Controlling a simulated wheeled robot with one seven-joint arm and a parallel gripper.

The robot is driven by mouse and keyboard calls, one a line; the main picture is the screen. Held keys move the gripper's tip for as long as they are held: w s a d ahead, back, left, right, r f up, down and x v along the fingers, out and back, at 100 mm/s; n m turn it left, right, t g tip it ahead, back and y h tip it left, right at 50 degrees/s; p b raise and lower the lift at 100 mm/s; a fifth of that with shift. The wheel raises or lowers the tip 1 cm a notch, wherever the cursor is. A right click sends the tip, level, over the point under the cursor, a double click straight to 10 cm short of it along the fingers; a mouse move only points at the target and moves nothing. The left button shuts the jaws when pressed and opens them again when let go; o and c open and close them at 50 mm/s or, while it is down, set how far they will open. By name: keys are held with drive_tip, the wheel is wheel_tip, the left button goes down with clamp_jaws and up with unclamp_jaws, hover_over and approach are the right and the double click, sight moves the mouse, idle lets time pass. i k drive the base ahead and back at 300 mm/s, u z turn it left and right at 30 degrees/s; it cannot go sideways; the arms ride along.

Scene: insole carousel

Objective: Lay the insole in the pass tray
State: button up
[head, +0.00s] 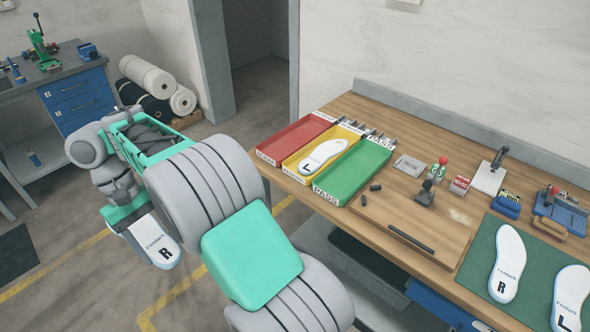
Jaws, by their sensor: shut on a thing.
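My gripper (127,216) is at the left in the head view, shut on a white insole (157,246) marked R. It holds the insole by its upper end, tilted down, out over the floor and away from the bench. The green pass tray (376,153) stands on the wooden bench and looks empty; PASS is on its front label. My gripper and the insole are well to the left of the tray. The fingertips are partly hidden by the arm and the insole.
Left of the pass tray, a yellow tray (350,132) holds an insole (323,156) marked L, beside an empty red tray (296,139). A green mat (536,268) with two insoles lies at the right. Small tools stand behind. A blue-drawer bench (79,96) is at far left.

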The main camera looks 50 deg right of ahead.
sight(354, 172)
drive_tip(key=k, duration=0.8)
drive_tip(key=z, duration=0.7)
drive_tip(key=i, duration=1)
